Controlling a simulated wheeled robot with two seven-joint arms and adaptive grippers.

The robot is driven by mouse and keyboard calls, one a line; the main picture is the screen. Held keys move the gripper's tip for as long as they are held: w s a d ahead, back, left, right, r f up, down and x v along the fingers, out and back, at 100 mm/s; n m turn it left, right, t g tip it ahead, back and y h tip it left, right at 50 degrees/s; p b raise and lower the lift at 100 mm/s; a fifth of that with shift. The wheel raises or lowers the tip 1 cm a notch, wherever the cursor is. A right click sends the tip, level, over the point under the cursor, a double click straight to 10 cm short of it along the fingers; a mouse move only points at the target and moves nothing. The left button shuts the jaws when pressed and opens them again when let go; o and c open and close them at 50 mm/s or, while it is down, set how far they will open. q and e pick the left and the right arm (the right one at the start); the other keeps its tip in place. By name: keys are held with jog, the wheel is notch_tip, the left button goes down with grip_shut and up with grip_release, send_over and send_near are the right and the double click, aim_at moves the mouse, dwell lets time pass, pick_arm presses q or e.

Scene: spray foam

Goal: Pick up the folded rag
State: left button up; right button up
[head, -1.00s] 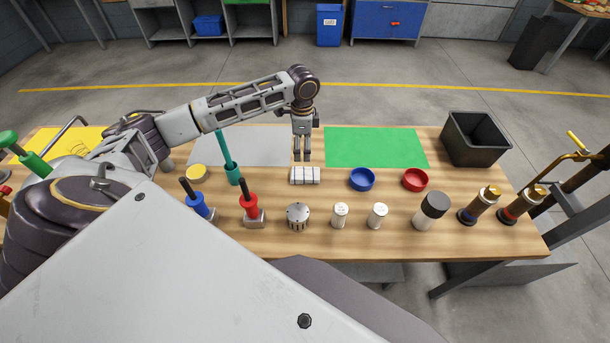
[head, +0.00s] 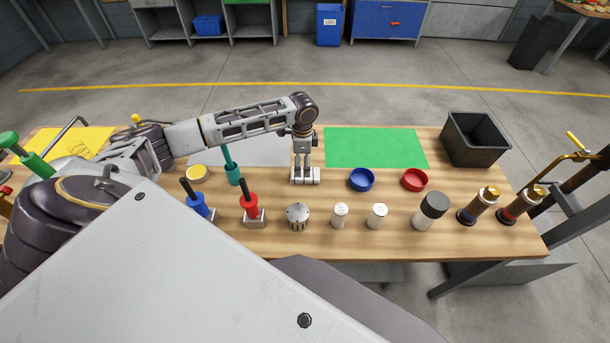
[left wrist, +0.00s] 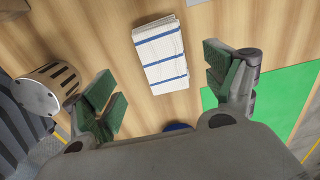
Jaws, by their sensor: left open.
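The folded rag (head: 311,177) is white with thin blue stripes and lies flat on the wooden table. In the left wrist view the rag (left wrist: 160,55) lies ahead of and between my open fingers. My left gripper (head: 301,176) points down over the rag in the head view and partly covers it there. In the left wrist view the left gripper (left wrist: 165,88) has its green-padded fingers spread apart, with nothing between them touching. My right gripper does not show.
A blue dish (head: 362,180) and a red dish (head: 414,180) stand right of the rag. A slotted metal cylinder (head: 298,216) and white canisters (head: 377,216) stand in front. A teal-handled tool (head: 232,172) stands to the left. A green mat (head: 375,148) and black bin (head: 475,140) are behind.

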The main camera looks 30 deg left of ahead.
aim_at(302, 173)
pick_arm(q)
jog(key=shift+f, duration=0.45)
jog(key=shift+w+a+f+p, duration=0.15)
jog(key=shift+f+p, duration=0.25)
jog(key=shift+f, duration=2.2)
jog(key=c, duration=1.1)
jog(key=shift+r, duration=0.15)
notch_tip(302, 173, up, 10)
jog(key=shift+b, duration=0.35)
